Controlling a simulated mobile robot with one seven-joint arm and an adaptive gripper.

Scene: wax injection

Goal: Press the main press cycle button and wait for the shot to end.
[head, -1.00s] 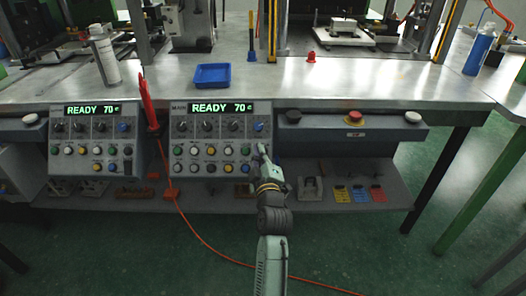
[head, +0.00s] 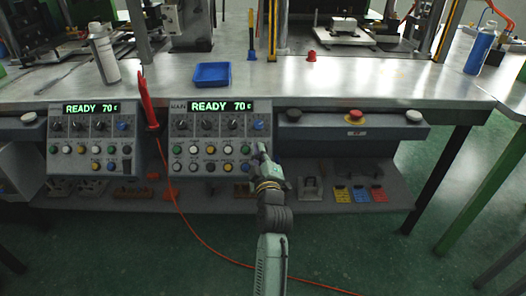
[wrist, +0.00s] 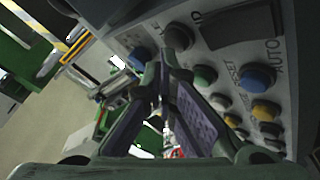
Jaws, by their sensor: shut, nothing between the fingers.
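The main press panel (head: 210,131) has a dark display (head: 222,106) reading READY 70 in green, with dials and several coloured buttons below. A green button (head: 193,150) sits left of centre on it. Which button is the press cycle one cannot be read. My gripper (head: 262,147) is at the panel's right edge, just below a blue dial (head: 259,125), and hides part of that edge. Contact cannot be told.
A second panel (head: 92,130) to the left also reads READY 70. A red emergency button (head: 354,117) sits on a box at right. A blue tray (head: 212,75), a spray bottle (head: 480,48) and a white bottle (head: 104,55) stand on the metal bench (head: 330,85). A red cable (head: 200,233) crosses the floor.

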